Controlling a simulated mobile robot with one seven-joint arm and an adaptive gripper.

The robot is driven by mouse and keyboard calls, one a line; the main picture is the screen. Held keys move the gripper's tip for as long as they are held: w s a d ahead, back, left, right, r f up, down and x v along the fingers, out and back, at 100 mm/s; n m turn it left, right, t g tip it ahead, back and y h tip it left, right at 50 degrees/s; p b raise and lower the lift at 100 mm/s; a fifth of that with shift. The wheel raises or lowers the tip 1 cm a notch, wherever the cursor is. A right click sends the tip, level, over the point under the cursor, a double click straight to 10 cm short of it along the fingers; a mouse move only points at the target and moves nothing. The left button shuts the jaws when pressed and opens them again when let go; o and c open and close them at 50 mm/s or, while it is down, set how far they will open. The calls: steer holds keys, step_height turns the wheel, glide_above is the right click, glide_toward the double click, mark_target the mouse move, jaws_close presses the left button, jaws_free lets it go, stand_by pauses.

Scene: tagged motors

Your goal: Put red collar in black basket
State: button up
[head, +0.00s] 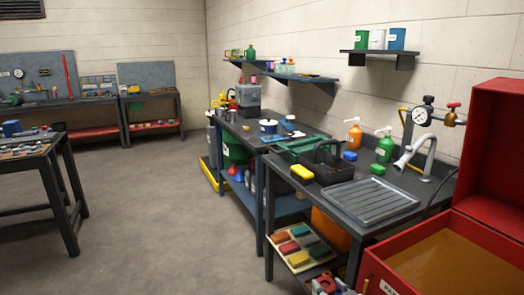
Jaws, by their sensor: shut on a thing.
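A black basket (330,172) with a raised handle stands on the dark workbench, to the left of the metal sink drainer. Its inside is mostly hidden from this angle. I cannot make out a red collar anywhere in the head view. My gripper is not in view, so its place relative to the basket does not show.
A yellow block (302,173) sits by the basket's left side, with a green tray (290,145) behind. Bottles and a curved tap (418,152) stand along the wall. A large open red box (440,250) fills the lower right. The floor (150,220) at left is clear.

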steer(key=s+a+f+m+h, duration=0.1)
steer(key=a+f+h, duration=0.1)
steer(key=a+f, duration=0.7)
steer(key=s+a+f+m+h, duration=0.1)
steer(key=a+f, duration=0.8)
steer(key=f, duration=0.8)
steer(key=shift+a+f+m+h, duration=0.3)
steer(key=shift+a+m+h, duration=0.05)
steer(key=shift+m+h, duration=0.05)
steer(key=shift+r, duration=0.1)
step_height(320, 180, down, 10)
steer(key=b, duration=0.7)
